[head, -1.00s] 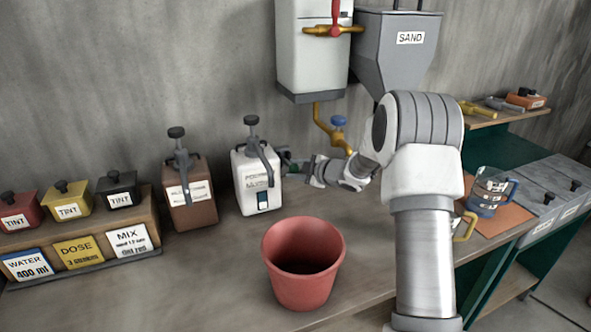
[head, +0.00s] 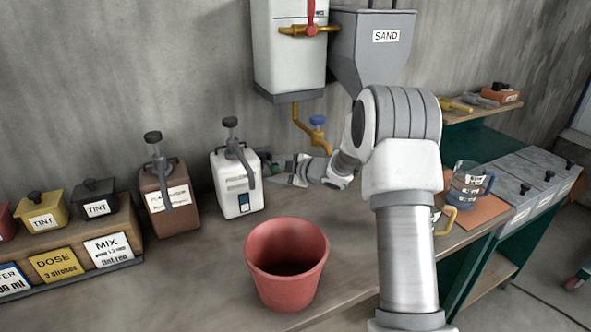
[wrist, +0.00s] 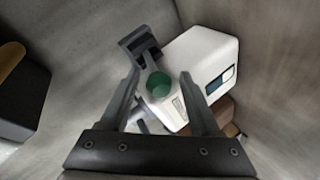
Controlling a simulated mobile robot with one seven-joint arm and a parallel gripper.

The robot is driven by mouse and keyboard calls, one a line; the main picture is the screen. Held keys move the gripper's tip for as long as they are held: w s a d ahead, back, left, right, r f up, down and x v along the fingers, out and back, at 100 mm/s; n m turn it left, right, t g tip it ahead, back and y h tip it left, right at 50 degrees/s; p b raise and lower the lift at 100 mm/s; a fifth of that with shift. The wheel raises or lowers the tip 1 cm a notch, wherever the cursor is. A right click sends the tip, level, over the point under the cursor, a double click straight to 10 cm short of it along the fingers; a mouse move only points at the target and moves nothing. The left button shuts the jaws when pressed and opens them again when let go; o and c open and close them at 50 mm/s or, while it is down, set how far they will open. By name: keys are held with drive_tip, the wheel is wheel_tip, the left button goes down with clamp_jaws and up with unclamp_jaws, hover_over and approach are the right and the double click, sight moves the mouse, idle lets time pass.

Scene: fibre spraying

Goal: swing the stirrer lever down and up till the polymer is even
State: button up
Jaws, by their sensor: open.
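The white polymer dispenser (head: 227,187) stands on the bench against the wall, with a grey pump handle on top and a small dark window in front. A green knob, seemingly the end of the stirrer lever (wrist: 158,86), sits at its side; only a sliver of green shows in the head view (head: 267,165). My gripper (wrist: 160,77) is open, its two fingers on either side of the green knob in the wrist view, with gaps showing on both sides. In the head view my gripper (head: 275,170) is just right of the dispenser. The polymer inside is not visible.
A red bucket (head: 287,240) stands on the bench in front of the dispenser. A brown dispenser (head: 180,212) is close on its left. A sand hopper (head: 375,55) and a white tank with a yellow valve pipe (head: 305,125) hang above my arm. A jug (head: 468,182) stands right.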

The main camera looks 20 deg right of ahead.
drive_tip(key=v, duration=1.6)
drive_tip(key=shift+s, duration=0.15)
drive_tip(key=shift+d+r, duration=0.1)
